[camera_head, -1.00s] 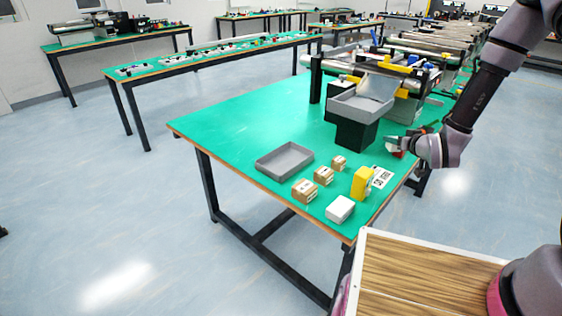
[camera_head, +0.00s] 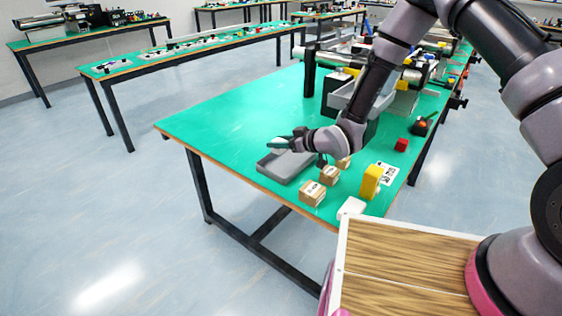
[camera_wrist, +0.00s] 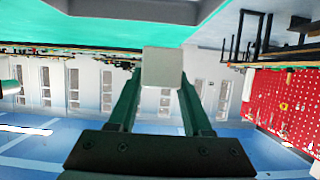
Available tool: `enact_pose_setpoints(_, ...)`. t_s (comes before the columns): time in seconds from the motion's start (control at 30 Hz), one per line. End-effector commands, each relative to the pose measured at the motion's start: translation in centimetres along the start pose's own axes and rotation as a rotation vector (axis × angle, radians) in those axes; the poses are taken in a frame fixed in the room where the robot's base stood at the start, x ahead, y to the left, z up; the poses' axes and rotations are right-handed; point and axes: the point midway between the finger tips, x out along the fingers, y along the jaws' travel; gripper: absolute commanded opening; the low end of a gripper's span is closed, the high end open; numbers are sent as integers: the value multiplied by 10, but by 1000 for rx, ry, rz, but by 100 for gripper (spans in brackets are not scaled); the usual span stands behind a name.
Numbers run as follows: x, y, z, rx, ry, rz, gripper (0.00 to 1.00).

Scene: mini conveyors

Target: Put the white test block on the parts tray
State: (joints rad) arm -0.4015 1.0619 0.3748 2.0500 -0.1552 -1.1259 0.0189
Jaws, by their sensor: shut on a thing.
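The white test block (camera_wrist: 163,67) shows in the wrist view as a pale, square-faced block between the fingertips. My gripper (camera_wrist: 163,85) is shut on it. In the head view my gripper (camera_head: 277,144) is above the far side of the parts tray, and the block is hard to make out there. The parts tray (camera_head: 268,168) is a shallow grey tray on the green table, partly hidden by my gripper and wrist. Its grey edge also shows at the top of the wrist view (camera_wrist: 175,10).
Right of the tray stand small cardboard boxes (camera_head: 312,193), a yellow block (camera_head: 371,182), a printed card (camera_head: 388,173) and another white box (camera_head: 351,207), partly hidden. The table's left part is clear.

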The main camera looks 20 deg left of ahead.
Motion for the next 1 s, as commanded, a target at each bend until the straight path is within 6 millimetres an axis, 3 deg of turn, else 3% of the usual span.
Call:
enact_pose_setpoints(0.1, 9, 0, 22, 2, -2, 0, 0)
enact_pose_setpoints(0.37, 18, 0, 43, 2, -1, 1, 0)
enact_pose_setpoints(0.53, 27, 1, 65, 2, -1, 2, 0)
enact_pose_setpoints(0.93, 30, 1, 72, 2, 1, 3, 0)
enact_pose_setpoints(0.97, 29, 1, 72, 2, 1, 3, 61)
enact_pose_setpoints(1.0, 29, 1, 71, 1, 1, 3, 76)
